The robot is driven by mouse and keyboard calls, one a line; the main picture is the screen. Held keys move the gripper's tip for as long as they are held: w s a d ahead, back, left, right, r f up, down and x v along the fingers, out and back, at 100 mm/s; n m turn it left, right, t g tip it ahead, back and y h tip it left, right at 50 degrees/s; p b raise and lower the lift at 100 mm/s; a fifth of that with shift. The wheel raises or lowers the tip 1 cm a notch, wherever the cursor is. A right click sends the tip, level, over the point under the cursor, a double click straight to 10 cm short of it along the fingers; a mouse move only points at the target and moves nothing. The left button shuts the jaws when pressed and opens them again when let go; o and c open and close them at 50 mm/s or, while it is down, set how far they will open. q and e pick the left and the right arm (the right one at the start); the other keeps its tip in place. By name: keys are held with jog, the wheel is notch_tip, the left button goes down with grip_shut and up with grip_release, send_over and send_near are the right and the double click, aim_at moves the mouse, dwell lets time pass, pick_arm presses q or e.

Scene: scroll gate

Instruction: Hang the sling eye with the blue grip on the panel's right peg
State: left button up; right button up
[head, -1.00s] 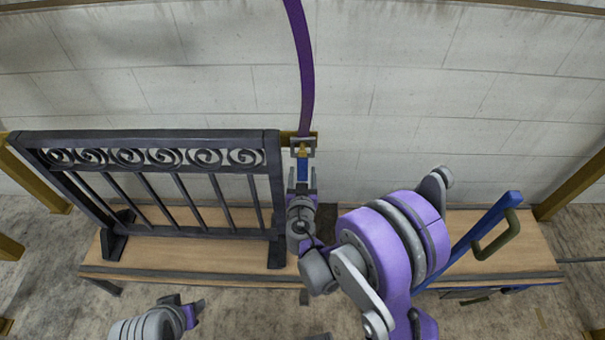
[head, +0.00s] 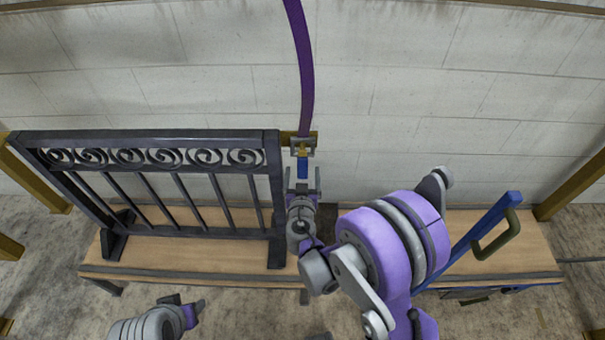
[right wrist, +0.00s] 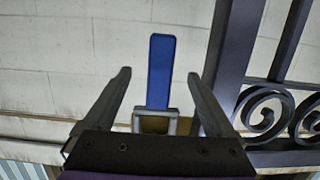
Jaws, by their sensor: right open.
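A purple sling (head: 302,70) hangs from above at the panel's upper right corner. Its grey square eye (head: 303,146) has a blue grip (head: 302,168) hanging below it. A yellow bracket (head: 288,138) sticks out from the dark panel (head: 200,137) there. In the right wrist view, yellow shows inside the eye (right wrist: 143,122); I cannot tell whether the peg passes through it. My right gripper (head: 303,187) is open just below the blue grip, which shows between its fingers in the right wrist view (right wrist: 160,70). My left gripper (head: 185,303) is low at the left, away from the sling.
The panel with scrolls and bars stands on a wooden bench (head: 400,224). A blue bar with an olive handle (head: 497,234) leans at the right. My right arm covers part of the bench. A pale block wall (head: 440,90) stands behind.

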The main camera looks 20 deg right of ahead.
notch_tip(320, 180, down, 12)
jog(key=b, duration=0.8)
jog(key=shift+r, duration=0.25)
dwell(0.5)
jog(key=shift+s, duration=0.1)
jog(key=f+b+v, duration=0.2)
jog(key=v, duration=0.8)
jog(key=shift+s+a, duration=0.25)
jog(key=shift+s, duration=0.25)
jog(key=shift+d, duration=0.15)
dwell(1.3)
